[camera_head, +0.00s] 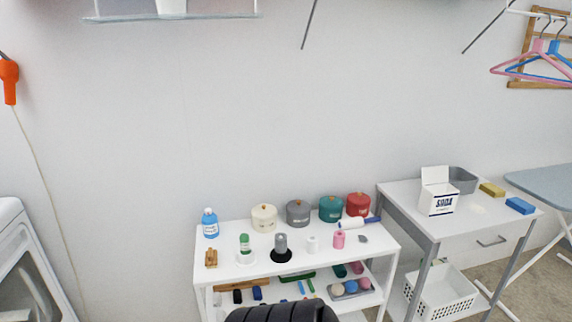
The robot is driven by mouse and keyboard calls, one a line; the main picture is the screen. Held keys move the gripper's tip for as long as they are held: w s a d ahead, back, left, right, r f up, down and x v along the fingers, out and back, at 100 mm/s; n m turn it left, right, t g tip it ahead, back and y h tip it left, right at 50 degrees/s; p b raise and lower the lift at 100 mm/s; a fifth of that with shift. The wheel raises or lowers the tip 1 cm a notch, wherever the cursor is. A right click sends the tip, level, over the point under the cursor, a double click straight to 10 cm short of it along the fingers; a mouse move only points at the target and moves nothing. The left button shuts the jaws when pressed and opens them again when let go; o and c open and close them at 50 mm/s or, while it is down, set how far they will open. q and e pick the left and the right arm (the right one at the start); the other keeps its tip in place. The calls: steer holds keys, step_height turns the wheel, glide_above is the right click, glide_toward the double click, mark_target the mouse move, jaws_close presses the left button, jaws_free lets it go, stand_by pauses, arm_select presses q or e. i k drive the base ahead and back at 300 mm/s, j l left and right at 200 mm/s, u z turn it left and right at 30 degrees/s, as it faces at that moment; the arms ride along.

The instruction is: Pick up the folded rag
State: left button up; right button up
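I cannot clearly make out a folded rag in the head view. A small flat grey piece (362,239) lies on the right part of the white shelf's top, too small to identify. Flat blocks, one yellow (492,189) and one blue (520,206), lie on the white table at the right; they look like sponges. A pale flat patch (478,209) between them and the soda box is unclear.
The white shelf (225,258) holds a blue bottle (210,223), several lidded canisters (298,213) and spools. The white table (400,192) carries a soda box (438,193) and a grey bin (462,181). A white basket (443,294) sits below. An ironing board (545,186) stands right.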

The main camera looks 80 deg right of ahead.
mark_target(524, 207)
steer(key=z, duration=4.2)
